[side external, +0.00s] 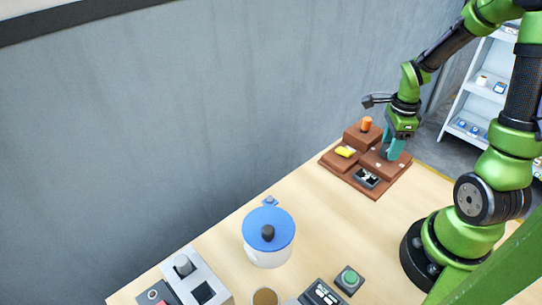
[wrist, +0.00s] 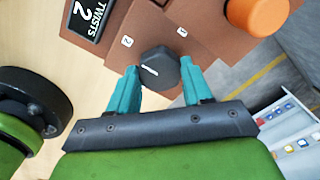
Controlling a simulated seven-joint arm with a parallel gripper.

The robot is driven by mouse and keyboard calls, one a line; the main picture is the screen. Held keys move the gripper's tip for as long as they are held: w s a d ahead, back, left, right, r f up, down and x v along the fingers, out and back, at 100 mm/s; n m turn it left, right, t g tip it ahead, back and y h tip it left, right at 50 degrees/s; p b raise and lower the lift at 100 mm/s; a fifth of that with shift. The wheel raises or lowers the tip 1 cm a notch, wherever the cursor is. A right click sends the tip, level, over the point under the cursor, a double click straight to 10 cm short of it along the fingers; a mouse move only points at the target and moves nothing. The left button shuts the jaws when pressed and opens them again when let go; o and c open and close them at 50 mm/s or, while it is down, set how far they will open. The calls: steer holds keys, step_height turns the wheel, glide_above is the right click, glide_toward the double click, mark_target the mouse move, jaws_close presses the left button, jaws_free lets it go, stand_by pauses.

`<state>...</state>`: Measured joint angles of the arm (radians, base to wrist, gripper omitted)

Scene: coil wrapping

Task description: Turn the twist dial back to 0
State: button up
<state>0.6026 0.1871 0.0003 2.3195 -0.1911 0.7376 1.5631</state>
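The twist dial (wrist: 160,68) is a dark, six-sided knob with a white pointer line, on a brown block. A "2" label (wrist: 127,41) and a "1" label (wrist: 182,32) lie beyond it.
An orange knob (wrist: 257,14) stands on a brown block near the dial. The brown station (side external: 372,187) also carries a yellow piece (side external: 345,151). A blue-lidded pot (side external: 268,235) and grey control boxes stand farther along the table. The table between is clear.

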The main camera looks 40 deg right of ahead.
steer(key=shift+c, duration=1.1)
steer(key=shift+n, duration=0.3)
